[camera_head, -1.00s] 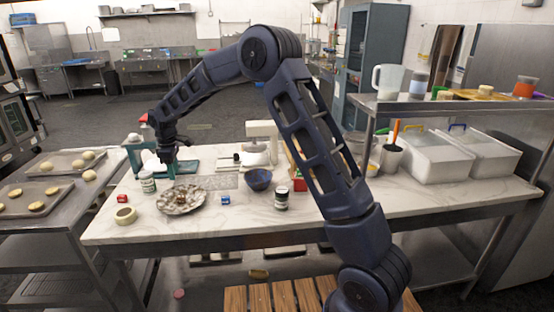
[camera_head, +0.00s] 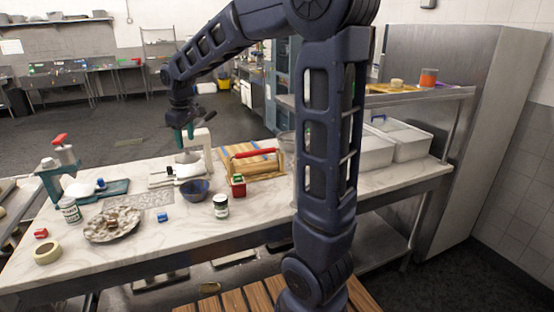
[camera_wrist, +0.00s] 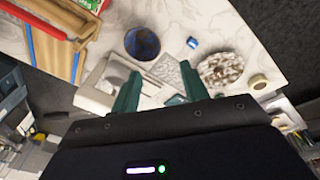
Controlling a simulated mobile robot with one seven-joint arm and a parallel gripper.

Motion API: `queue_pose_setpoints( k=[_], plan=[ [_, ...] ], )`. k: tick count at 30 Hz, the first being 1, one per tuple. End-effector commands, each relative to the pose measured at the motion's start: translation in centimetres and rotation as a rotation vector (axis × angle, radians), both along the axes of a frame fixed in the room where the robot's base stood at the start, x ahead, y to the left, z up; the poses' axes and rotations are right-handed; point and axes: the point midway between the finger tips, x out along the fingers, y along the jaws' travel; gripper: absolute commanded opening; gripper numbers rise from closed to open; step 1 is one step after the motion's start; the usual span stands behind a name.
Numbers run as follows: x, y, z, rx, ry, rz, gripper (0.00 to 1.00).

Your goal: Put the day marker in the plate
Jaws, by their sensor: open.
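No object is clearly identifiable as the day marker. A small blue block (camera_head: 162,217) and a small red block (camera_head: 41,233) lie on the marble table. The blue block also shows in the wrist view (camera_wrist: 193,43). The ornate silvery plate (camera_head: 112,229) lies left of the blue block; it also shows in the wrist view (camera_wrist: 221,68). My gripper (camera_head: 188,137) is raised above the back of the table by the white scale-like device. Its green fingers are apart and empty in the wrist view (camera_wrist: 158,92). The gripper is apart from the plate and both blocks.
A dark blue bowl (camera_head: 194,191), a lidded jar (camera_head: 221,207) and a red container (camera_head: 238,187) stand near the middle. A wooden tray with a red handle (camera_head: 252,153) is behind them. A tape roll (camera_head: 47,251) lies front left.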

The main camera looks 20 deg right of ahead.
Motion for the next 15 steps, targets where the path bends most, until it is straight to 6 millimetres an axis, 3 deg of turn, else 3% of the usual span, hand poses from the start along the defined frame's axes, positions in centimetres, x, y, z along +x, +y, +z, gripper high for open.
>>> queue_pose_setpoints(
  k=[1,6,15],
  plan=[
    [-1.1,-1.9,0.7,0.009,-0.013,-0.045,0.45],
    [-4.8,-7.3,1.9,0.039,-0.045,-0.191,0.45],
    [-12.1,-15.0,2.3,0.102,-0.103,-0.447,0.45]
  ],
)
